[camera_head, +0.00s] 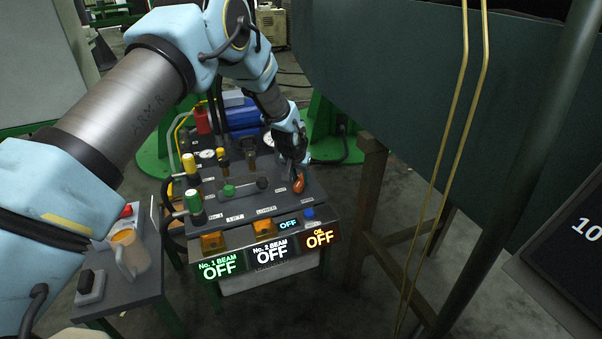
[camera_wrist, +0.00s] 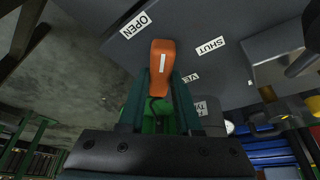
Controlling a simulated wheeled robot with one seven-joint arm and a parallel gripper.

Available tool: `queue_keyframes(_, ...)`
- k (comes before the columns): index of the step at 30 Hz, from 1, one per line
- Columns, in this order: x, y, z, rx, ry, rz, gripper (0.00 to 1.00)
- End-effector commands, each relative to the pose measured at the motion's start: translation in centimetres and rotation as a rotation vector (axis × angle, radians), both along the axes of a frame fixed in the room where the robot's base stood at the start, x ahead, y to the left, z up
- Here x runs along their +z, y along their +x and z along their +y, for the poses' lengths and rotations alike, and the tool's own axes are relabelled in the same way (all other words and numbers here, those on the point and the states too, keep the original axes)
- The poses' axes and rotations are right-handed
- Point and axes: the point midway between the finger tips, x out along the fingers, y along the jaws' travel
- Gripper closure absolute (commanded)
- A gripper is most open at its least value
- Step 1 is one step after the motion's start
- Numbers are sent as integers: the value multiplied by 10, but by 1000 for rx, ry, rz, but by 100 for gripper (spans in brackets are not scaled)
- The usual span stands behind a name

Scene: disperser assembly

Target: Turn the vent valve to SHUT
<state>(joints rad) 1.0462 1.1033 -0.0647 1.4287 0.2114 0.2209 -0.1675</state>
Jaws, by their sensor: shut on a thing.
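The vent valve's orange handle (camera_head: 299,184) is at the right end of the control panel in the head view. In the wrist view the handle (camera_wrist: 161,60) has a white line along it and points up the picture. The OPEN label (camera_wrist: 136,25) is to its upper left and the SHUT label (camera_wrist: 209,46) to its right. The handle's end lies between the two labels, nearer OPEN. My gripper (camera_wrist: 161,84) is shut on the handle, one finger on each side. In the head view my gripper (camera_head: 293,162) hides part of the panel behind the handle.
The panel (camera_head: 225,207) carries levers with yellow and green knobs left of the valve. Lit signs reading OFF (camera_head: 271,251) line its front. A small side table (camera_head: 117,290) holds a jug (camera_head: 128,250). Brass pipes (camera_head: 447,170) stand to the right.

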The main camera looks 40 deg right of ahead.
Motion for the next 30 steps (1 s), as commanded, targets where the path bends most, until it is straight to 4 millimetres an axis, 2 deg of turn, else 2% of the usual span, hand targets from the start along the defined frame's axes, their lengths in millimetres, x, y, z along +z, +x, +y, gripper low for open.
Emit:
queue_keyframes(18,-1,4,1,-566,-2,3,100)
queue_keyframes(30,-1,6,0,-803,0,0,100)
